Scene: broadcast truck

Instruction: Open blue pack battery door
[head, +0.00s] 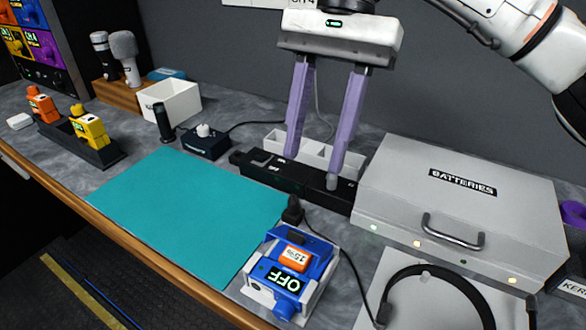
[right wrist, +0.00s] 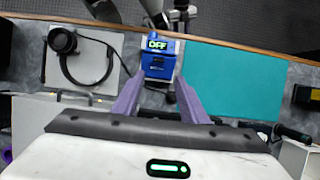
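The blue pack (head: 270,252) sits in a pale grey cradle at the front right of the teal mat. It shows a dark "OFF" display with an orange "15%" label behind it. The state of its battery door cannot be made out. The right wrist view shows the pack (right wrist: 157,70) just beyond the fingertips, its display reading OFF. My right gripper (head: 312,170) is open and empty, its two purple fingers pointing down above the black charger strip, behind the pack. Its spread fingers also show in the right wrist view (right wrist: 158,88). My left gripper is in neither view.
A silver BATTERIES case (head: 400,180) stands right of the pack. A headset (head: 435,270) lies in front of it on a pale pad. A black cable runs beside the pack. The teal mat (head: 185,210) is clear. Orange and yellow packs (head: 88,128) stand at far left.

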